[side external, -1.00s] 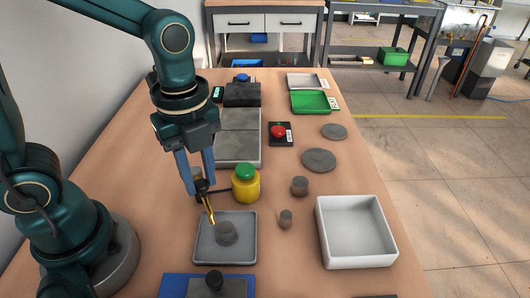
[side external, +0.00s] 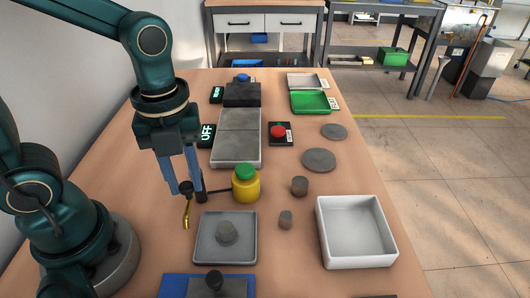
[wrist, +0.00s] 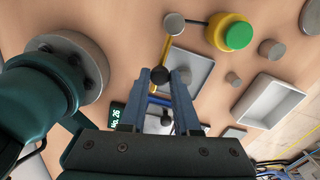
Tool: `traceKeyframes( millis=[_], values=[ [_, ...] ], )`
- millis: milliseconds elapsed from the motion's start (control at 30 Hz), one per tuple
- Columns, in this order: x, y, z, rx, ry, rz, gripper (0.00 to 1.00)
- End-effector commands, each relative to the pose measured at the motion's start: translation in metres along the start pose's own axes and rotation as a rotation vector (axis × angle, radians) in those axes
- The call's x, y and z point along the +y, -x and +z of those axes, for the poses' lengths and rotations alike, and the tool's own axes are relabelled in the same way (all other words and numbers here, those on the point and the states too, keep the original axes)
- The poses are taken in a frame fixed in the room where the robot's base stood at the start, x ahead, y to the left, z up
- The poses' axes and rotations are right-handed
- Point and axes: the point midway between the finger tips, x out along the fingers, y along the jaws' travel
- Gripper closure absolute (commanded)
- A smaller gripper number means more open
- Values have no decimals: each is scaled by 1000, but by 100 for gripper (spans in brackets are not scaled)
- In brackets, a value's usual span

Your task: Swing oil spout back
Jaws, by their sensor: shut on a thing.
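The oil spout (side external: 186,214) is a thin brass tube hanging below a black ball knob (side external: 185,187). It stands left of the grey square tray (side external: 249,258), clear of its rim. A dark post (side external: 200,184) is beside the knob, and a dark rod runs from there to the yellow oil bottle (side external: 246,188) with a green cap. My gripper (side external: 184,190) is shut on the knob. In the wrist view the knob (wrist: 160,75) sits between the fingertips, with the brass spout (wrist: 165,48) running away from it. Part of the knob is hidden by the fingers.
A grey cylinder (side external: 227,232) stands in the tray. Two small cylinders (side external: 299,186) (side external: 286,219) and a white bin (side external: 356,231) are to the right. A blue plate (side external: 175,286) with a black knob is in front.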

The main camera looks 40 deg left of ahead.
Motion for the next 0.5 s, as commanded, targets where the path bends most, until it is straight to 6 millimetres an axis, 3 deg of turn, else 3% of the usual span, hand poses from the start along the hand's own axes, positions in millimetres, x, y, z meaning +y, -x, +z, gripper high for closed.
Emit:
traceKeyframes(
  millis=[500],
  values=[
    [24,1,11,-1,-439,-4,100]
  ],
)
